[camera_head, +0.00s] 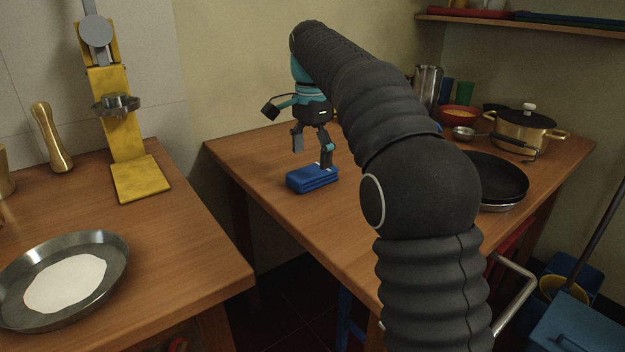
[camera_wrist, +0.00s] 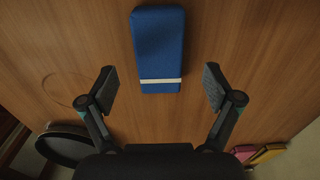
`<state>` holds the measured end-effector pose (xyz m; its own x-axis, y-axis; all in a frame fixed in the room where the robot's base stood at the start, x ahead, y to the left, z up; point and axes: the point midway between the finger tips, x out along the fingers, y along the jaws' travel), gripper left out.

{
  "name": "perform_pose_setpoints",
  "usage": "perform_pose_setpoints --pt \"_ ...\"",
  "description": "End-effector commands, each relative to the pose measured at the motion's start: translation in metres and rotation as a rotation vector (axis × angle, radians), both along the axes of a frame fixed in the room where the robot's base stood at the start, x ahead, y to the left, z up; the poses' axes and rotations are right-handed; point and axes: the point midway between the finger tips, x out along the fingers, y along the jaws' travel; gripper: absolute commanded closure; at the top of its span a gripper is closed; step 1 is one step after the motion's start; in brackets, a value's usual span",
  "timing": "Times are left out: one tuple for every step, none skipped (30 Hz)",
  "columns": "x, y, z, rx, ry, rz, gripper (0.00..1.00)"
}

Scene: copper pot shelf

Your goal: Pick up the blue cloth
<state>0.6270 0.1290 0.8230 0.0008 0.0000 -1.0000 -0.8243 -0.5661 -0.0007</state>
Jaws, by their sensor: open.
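The blue cloth (camera_head: 313,179) is a folded stack lying flat on the right-hand wooden table, near its left edge. In the wrist view the cloth (camera_wrist: 158,45) is a long blue block with a white stripe near its lower end. My gripper (camera_head: 311,157) is above the cloth, pointing down, with its fingers spread. In the wrist view my gripper (camera_wrist: 158,88) is open and empty. The cloth lies between and ahead of the fingertips, its white-striped end nearest me. No finger clearly touches it.
A dark pan (camera_head: 492,178) and a brass pot (camera_head: 522,130) with a lid stand on the right of the table. A red bowl (camera_head: 458,117) and cups are at the back. A steel pan (camera_head: 107,252) is on the left table. The wood around the cloth is clear.

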Motion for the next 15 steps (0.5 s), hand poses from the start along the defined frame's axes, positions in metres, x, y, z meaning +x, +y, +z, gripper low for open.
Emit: perform_pose_setpoints --pt "0.000 -0.001 -0.011 -0.001 0.003 0.000 0.10" --pt "0.000 -0.001 -0.015 0.000 0.002 0.000 0.10" --pt "0.000 -0.002 -0.021 -0.001 0.003 0.000 0.10" --pt "0.000 -0.002 -0.026 -0.001 0.003 0.000 0.10" --pt "0.001 -0.002 -0.029 0.000 0.002 0.000 0.10" --pt "0.000 -0.002 -0.034 -0.001 0.003 0.000 0.10" --pt "0.000 -0.002 -0.037 -0.001 0.003 0.000 0.10" --pt "0.000 -0.002 -0.039 0.000 0.002 0.000 0.10" --pt "0.001 -0.002 -0.041 -0.001 0.001 0.000 0.10" --pt "0.000 -0.002 -0.043 -0.001 0.001 0.001 0.10" --pt "0.000 -0.002 -0.043 -0.001 0.001 0.001 0.10" --pt "0.000 -0.002 -0.044 -0.001 0.001 0.001 0.10" --pt "0.000 -0.002 -0.044 -0.001 0.001 0.001 0.10" --pt "0.000 -0.002 -0.044 -0.001 0.001 0.001 0.10" --pt "0.000 -0.002 -0.044 -0.001 0.001 0.001 0.10"
